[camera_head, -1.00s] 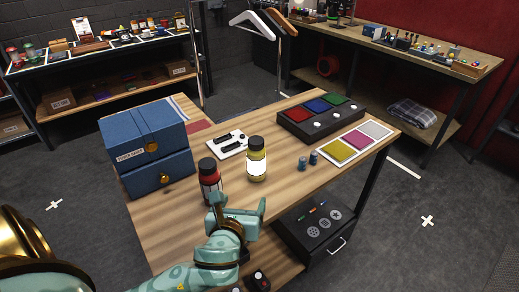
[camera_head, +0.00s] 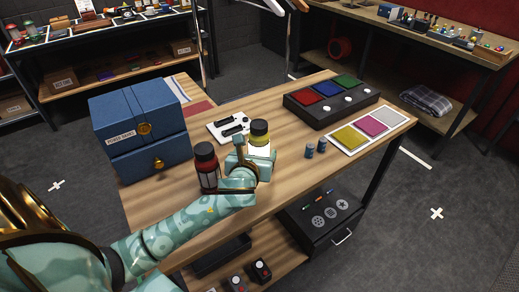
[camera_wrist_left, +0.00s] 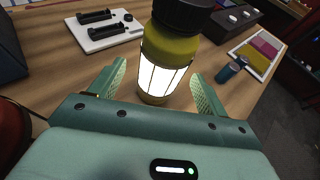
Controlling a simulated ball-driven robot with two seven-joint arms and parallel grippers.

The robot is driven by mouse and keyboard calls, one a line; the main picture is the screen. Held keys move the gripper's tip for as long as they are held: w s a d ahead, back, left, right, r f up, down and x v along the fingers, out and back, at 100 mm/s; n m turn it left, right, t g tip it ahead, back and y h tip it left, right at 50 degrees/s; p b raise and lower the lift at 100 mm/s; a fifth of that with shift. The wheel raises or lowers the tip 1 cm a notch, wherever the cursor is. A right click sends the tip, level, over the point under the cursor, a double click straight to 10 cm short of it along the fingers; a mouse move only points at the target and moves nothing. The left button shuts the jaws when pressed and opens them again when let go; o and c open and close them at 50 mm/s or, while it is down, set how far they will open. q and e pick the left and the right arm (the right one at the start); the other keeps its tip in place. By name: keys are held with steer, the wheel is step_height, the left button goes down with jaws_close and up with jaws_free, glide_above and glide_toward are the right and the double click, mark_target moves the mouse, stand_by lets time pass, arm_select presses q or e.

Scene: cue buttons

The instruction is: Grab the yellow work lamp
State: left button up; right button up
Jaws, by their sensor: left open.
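The yellow work lamp (camera_head: 260,134) stands upright on the wooden table, with a dark cap and a bright white lit panel. In the left wrist view the lamp (camera_wrist_left: 167,57) stands between the spread fingers of my left gripper (camera_wrist_left: 158,85), with gaps on both sides. In the head view my left gripper (camera_head: 249,166) is in front of the lamp and hides its lower part. A red lamp (camera_head: 206,166) with a dark cap stands just left of my gripper. My right gripper is out of view.
A blue two-part box (camera_head: 140,130) stands at the left. A white switch plate (camera_head: 229,128) lies behind the lamp. Two small blue cylinders (camera_head: 315,150), a black button box (camera_head: 331,101) and a colour card (camera_head: 364,131) are to the right.

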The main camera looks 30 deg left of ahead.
mark_target(257, 153)
arm_select(q)
steer(key=b+x, duration=0.1)
steer(key=x, duration=0.3)
steer(key=shift+w+f, duration=0.1)
steer(key=shift+f, duration=0.15)
steer(key=shift+r, duration=0.1)
steer(key=shift+c, duration=0.3)
steer(key=c, duration=1.1)
steer(key=shift+r, duration=0.1)
steer(key=shift+c, duration=0.2)
